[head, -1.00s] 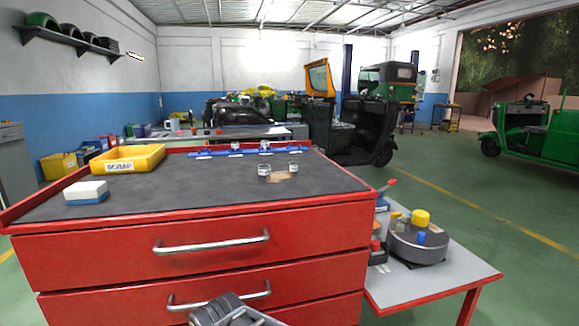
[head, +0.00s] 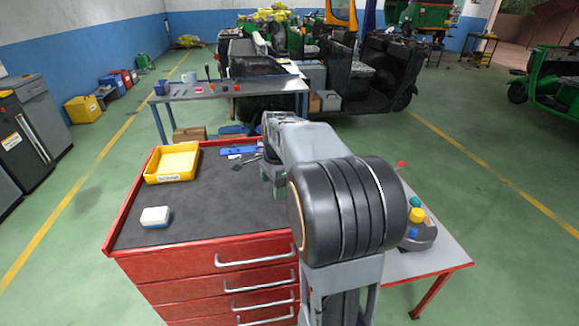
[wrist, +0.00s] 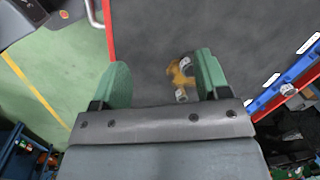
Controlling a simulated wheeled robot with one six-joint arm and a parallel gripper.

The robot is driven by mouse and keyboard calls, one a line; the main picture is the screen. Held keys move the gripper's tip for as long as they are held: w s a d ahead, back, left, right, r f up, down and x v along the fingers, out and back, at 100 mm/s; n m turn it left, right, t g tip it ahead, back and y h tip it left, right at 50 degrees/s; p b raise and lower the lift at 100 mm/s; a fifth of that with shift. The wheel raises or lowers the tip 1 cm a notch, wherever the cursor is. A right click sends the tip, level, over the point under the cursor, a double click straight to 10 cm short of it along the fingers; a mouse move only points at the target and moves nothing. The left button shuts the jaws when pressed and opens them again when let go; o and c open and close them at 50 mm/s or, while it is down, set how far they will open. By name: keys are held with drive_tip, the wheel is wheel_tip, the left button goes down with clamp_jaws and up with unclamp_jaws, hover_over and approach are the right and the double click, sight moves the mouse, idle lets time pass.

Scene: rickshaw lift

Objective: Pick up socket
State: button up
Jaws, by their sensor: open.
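Two small silver sockets stand on the dark mat in the wrist view, the nearer socket (wrist: 181,95) and the farther socket (wrist: 187,62), with a tan patch (wrist: 178,76) by them. My gripper (wrist: 162,78) is open and empty above the mat. Both sockets show in the gap between its green fingers, close to the right finger and off-centre; the farther one is partly hidden by it. In the head view my arm hides the sockets, and green parts of my gripper (head: 271,172) show over the cabinet top.
A blue rail (wrist: 284,87) lies right of the sockets in the wrist view. The red cabinet (head: 200,262) also carries a yellow bin (head: 172,162) and a white-and-blue block (head: 155,216). A grey side table (head: 440,258) stands at right. The mat's middle is clear.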

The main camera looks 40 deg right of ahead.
drive_tip(key=w+d+r+m+p, duration=0.3)
drive_tip(key=d+r+m+p, duration=0.1)
drive_tip(key=d+m, duration=0.45)
drive_tip(key=shift+y, duration=0.3)
drive_tip(key=f, duration=0.7)
drive_tip(key=shift+w+d+f, duration=0.1)
drive_tip(key=shift+w, duration=0.15)
drive_tip(key=shift+w+f, duration=0.2)
drive_tip(key=shift+f, duration=1.4)
drive_tip(key=shift+w+f, duration=0.2)
drive_tip(key=shift+f, duration=1.35)
drive_tip(key=shift+c, duration=0.3)
drive_tip(key=c, duration=1)
drive_tip(key=shift+r, duration=0.15)
